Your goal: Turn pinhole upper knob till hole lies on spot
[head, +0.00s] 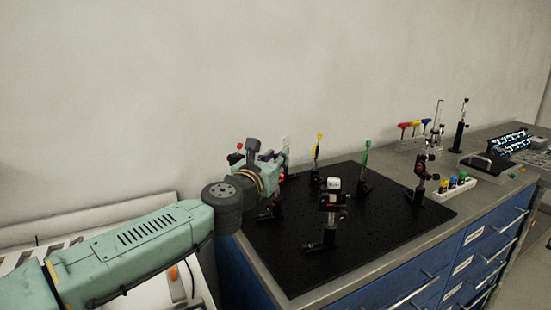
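My arm reaches in from the lower left, and my gripper (279,162) is over the left rear part of the black breadboard (385,240). Its fingers are small and partly hidden by my wrist, so I cannot see whether they are open or shut. A dark post mount (272,210) stands just below my gripper, with its upper part hidden behind my arm. I cannot tell for sure whether this mount is the pinhole. Its upper knob, the hole and the light spot cannot be made out in this view.
A white-topped mount (333,185) stands at the board's front middle. A yellow-topped post (317,150) and a green-topped post (365,160) stand behind it.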

